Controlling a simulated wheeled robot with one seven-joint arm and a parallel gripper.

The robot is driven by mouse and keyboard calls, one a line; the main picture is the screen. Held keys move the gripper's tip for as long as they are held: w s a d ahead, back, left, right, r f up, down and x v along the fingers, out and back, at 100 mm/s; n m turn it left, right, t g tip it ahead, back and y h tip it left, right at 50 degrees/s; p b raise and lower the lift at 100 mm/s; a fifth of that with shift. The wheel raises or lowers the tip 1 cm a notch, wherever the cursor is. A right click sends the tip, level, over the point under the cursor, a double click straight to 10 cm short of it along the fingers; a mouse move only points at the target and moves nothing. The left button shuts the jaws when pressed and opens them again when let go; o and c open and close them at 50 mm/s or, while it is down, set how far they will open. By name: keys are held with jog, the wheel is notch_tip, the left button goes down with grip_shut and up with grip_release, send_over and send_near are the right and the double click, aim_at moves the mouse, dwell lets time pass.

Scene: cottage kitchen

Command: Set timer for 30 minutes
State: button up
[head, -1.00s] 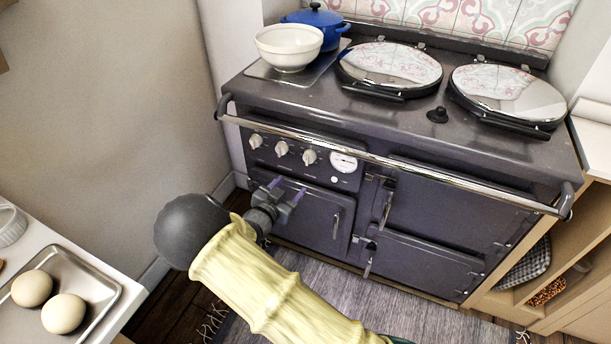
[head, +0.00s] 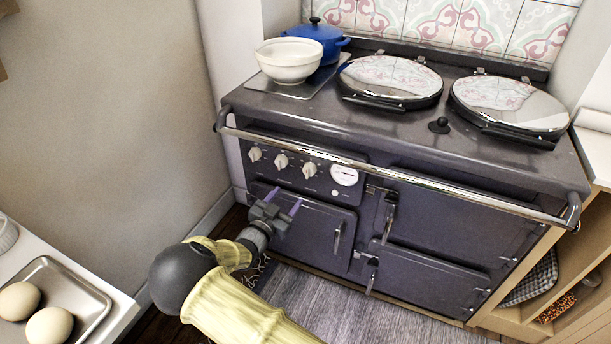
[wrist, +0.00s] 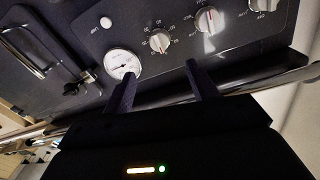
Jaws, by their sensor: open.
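The dark range cooker has a control panel (head: 305,170) with several pale knobs in a row and a white round dial (head: 343,175) at the right end. The knobs in the head view are the left knob (head: 255,154), middle knob (head: 281,160) and right knob (head: 309,169). In the wrist view, turned over, the dial (wrist: 122,63) is beside a knob (wrist: 160,41). I cannot tell which control is the timer. My gripper (head: 285,199) is open and empty, just below and in front of the panel. Its two fingers (wrist: 160,72) are apart and touch no knob.
A chrome rail (head: 390,168) runs across the cooker front above the panel. Oven doors with handles (head: 338,237) are below and right. A white bowl (head: 288,60) and blue pot (head: 315,38) stand on top. A tray of eggs (head: 98,300) is at lower left.

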aim_at(306, 174)
jog(key=b+x, duration=0.1)
jog(key=x, duration=1.1)
jog(key=shift+w+d, duration=0.2)
jog(key=shift+c, duration=0.2)
jog(key=c, duration=0.9)
